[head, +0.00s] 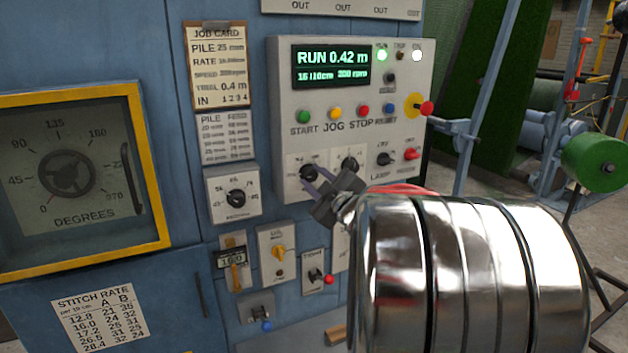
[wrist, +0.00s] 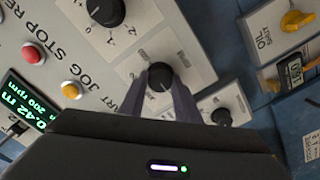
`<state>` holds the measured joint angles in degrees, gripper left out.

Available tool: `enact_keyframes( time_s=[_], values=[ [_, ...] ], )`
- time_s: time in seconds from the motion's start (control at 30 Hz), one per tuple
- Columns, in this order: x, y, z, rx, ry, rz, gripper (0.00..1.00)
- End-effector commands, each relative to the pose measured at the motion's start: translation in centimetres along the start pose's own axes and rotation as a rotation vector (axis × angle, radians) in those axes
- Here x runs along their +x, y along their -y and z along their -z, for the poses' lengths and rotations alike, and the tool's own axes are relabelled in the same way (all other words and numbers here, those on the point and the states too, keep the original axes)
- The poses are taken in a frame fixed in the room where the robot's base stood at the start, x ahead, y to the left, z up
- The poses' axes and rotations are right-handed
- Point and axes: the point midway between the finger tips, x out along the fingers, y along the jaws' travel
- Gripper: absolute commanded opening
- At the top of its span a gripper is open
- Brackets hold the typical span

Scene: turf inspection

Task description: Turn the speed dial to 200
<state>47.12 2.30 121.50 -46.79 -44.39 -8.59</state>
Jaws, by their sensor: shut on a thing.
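The speed dial (head: 308,171) is a black knob on a pale plate, low left on the grey control panel. In the wrist view the dial (wrist: 159,78) sits between the two fingertips. My gripper (head: 312,177) is shut on it, one finger on each side. The fingers hide part of the scale, and its numbers are too small to read. The green display (head: 331,67) reads RUN 0.42 m, and its small lower line seems to say 200 rpm.
A second black dial (head: 350,164) is close on the right. A row of coloured buttons (head: 334,113) runs above. A separate knob (head: 236,197) is to the left, and an orange lever switch (head: 279,252) is below. A red knob (head: 426,108) sticks out at the panel's right edge.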

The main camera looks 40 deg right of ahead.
Motion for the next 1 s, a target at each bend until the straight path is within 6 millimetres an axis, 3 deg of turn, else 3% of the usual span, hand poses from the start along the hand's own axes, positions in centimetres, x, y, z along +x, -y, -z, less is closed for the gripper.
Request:
enact_keyframes(
  time_s=[0.23,0.27,0.5,0.8,1.0],
  values=[
    [0.0,0.3,0.1,-0.002,-0.004,0.006,0.07],
    [0.0,0.3,0.1,-0.002,-0.004,0.006,0.31],
    [0.0,0.2,0.1,-0.001,-0.002,0.004,0.48],
    [-0.1,0.1,0.1,0.0,-0.001,0.002,0.48],
    [-1.4,0.0,0.1,-0.001,-0.002,0.0,0.48]
  ],
)
